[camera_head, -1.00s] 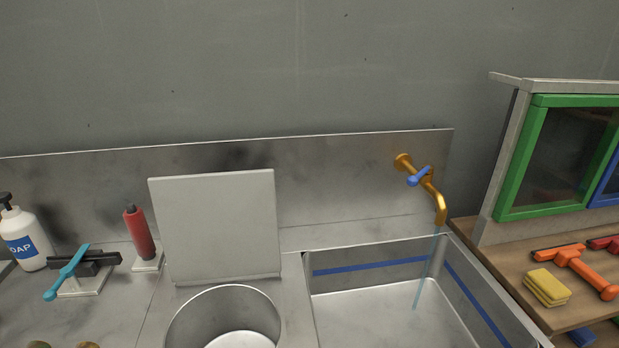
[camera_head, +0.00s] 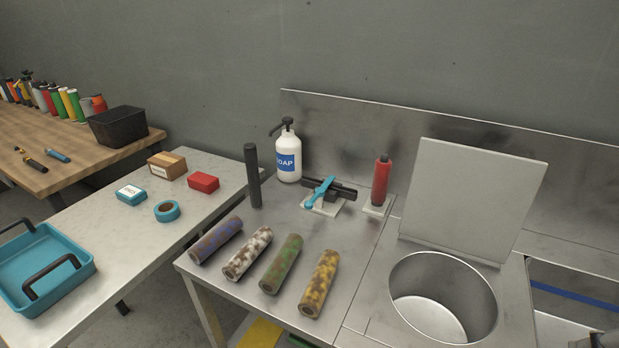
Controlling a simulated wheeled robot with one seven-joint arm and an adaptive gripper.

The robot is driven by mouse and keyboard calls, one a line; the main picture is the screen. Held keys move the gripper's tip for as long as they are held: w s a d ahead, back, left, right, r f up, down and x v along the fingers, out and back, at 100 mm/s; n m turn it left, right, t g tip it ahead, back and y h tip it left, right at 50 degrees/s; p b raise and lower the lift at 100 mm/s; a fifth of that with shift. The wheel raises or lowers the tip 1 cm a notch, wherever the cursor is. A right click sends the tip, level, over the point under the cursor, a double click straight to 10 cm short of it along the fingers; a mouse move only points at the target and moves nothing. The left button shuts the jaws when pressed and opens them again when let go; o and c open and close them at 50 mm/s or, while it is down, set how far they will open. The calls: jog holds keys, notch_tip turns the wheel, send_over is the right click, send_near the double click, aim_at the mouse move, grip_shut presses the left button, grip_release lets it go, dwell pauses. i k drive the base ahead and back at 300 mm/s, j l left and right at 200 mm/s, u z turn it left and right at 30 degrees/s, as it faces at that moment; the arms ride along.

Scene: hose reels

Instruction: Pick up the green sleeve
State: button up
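The green sleeve (camera_head: 281,263) is a green tube with brownish patches, lying on the steel counter (camera_head: 333,236). It lies in a row of similar patchy tubes. A white-and-brown sleeve (camera_head: 247,253) is to its left and a yellow sleeve (camera_head: 320,284) to its right. A blue-purple sleeve (camera_head: 216,240) is at the row's left end. The sleeves lie apart from each other. My gripper cannot be made out; only a dark grey shape shows at the bottom right corner.
Behind the sleeves stand a dark post (camera_head: 253,176), a soap bottle (camera_head: 288,155), a clamp with a light-blue handle (camera_head: 321,192) and a red cylinder (camera_head: 381,180). A round basin (camera_head: 443,268) is to the right. A side table (camera_head: 128,240) holds a teal tray (camera_head: 72,292).

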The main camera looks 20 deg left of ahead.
aim_at(273, 279)
jog(key=u, duration=1.1)
jog(key=z, duration=1.85)
jog(key=u, duration=1.8)
jog(key=i+j+u, duration=0.2)
jog(key=j, duration=0.25)
jog(key=i+j+u, duration=0.2)
jog(key=i+j, duration=0.2)
